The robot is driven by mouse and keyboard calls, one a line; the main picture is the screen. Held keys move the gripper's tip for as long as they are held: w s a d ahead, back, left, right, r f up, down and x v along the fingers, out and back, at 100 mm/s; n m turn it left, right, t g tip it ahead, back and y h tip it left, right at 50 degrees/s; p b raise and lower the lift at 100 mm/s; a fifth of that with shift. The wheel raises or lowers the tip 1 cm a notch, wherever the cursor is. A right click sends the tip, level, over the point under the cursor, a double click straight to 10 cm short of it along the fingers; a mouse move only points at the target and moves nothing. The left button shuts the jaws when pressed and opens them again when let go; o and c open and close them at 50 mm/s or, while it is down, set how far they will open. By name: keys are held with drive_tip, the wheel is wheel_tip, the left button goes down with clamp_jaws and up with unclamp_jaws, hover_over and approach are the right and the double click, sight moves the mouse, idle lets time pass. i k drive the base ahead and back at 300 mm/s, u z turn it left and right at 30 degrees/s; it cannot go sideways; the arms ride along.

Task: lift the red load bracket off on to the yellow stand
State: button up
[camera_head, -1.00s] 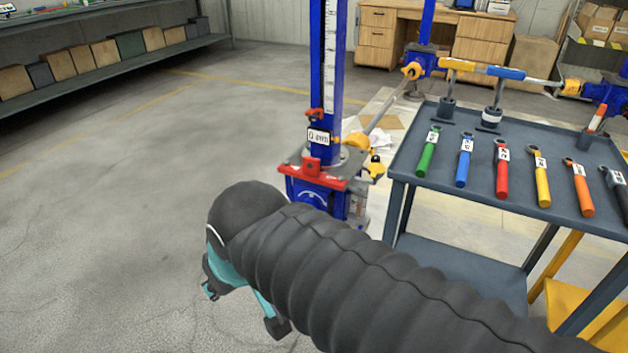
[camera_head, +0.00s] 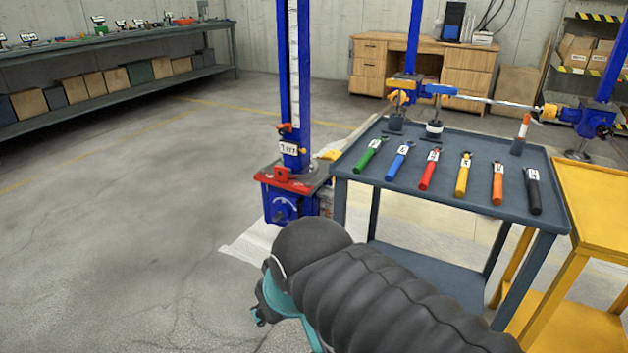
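The red load bracket (camera_head: 290,180) sits low on the nearest blue screw jack (camera_head: 293,85), left of centre. The yellow stand (camera_head: 598,205) is at the right edge, right of the grey tool trolley, its top bare where visible. My arm reaches in from the bottom right. My gripper (camera_head: 260,316) shows only in part at the bottom, below and apart from the bracket. Its fingers are mostly hidden, so I cannot tell whether it is open or holds anything.
The grey trolley (camera_head: 385,158) with several coloured-handled tools stands between jack and stand. More blue jacks with connecting shafts are behind it. A wooden desk (camera_head: 470,65) is at the back and a long bench (camera_head: 110,50) at the far left. The left floor is clear.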

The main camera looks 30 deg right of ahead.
sight(280, 178)
drive_tip(key=z, duration=0.65)
drive_tip(key=i, duration=1)
drive_tip(key=k, duration=0.5)
drive_tip(key=u, duration=1.65)
drive_tip(key=i, duration=1.3)
drive_tip(key=z, duration=2.9)
drive_tip(key=i, duration=0.5)
drive_tip(key=z, duration=0.05)
